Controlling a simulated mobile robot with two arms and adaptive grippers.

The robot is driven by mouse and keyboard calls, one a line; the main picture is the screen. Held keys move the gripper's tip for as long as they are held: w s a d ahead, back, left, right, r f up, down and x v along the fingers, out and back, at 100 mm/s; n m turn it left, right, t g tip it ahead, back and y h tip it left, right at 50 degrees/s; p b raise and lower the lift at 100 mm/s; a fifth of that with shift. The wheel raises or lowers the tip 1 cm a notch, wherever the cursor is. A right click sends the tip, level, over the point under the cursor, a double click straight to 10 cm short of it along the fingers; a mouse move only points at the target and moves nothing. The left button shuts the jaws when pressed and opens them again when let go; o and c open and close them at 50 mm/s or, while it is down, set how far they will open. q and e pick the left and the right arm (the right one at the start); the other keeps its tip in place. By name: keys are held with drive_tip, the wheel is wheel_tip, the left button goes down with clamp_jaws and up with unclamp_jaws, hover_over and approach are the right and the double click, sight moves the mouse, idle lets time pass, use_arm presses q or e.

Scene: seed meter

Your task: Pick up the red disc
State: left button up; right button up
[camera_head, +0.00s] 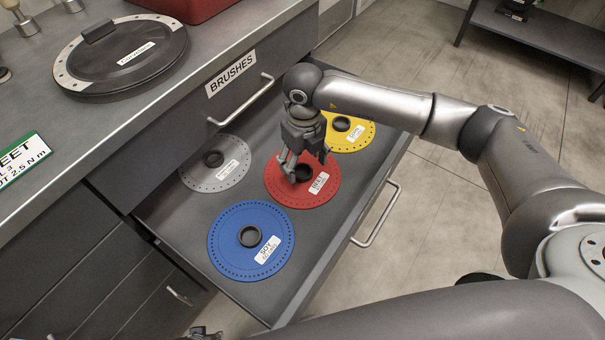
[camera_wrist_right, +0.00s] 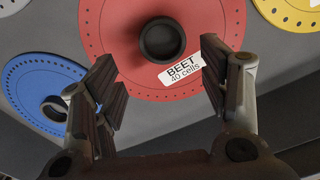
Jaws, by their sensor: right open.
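The red disc (camera_head: 318,195) lies flat in the open drawer, with a dark round knob at its centre. A white label on it reads BEET 40 cells in the right wrist view (camera_wrist_right: 105,45). My right gripper (camera_head: 305,172) is over the disc, pointing down, its fingers near the knob. In the right wrist view its fingers (camera_wrist_right: 165,85) are apart with nothing between them, and the knob shows beyond the gap. I cannot tell the exact height above the disc. A small part of what looks like my left gripper (camera_head: 203,333) shows at the bottom edge.
The drawer (camera_head: 185,222) also holds a blue disc (camera_head: 224,244), a grey disc (camera_head: 197,178) and a yellow disc (camera_head: 362,137) around the red one. A round black-lidded plate (camera_head: 125,58) sits on the counter at left. A handle (camera_head: 378,215) projects from the drawer front.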

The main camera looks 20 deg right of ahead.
sight(304, 177)
drive_tip(key=f, duration=0.4)
drive_tip(key=shift+w+d+f, duration=0.2)
drive_tip(key=shift+w, duration=0.15)
drive_tip(key=c, duration=1.1)
drive_tip(key=shift+r, duration=0.1)
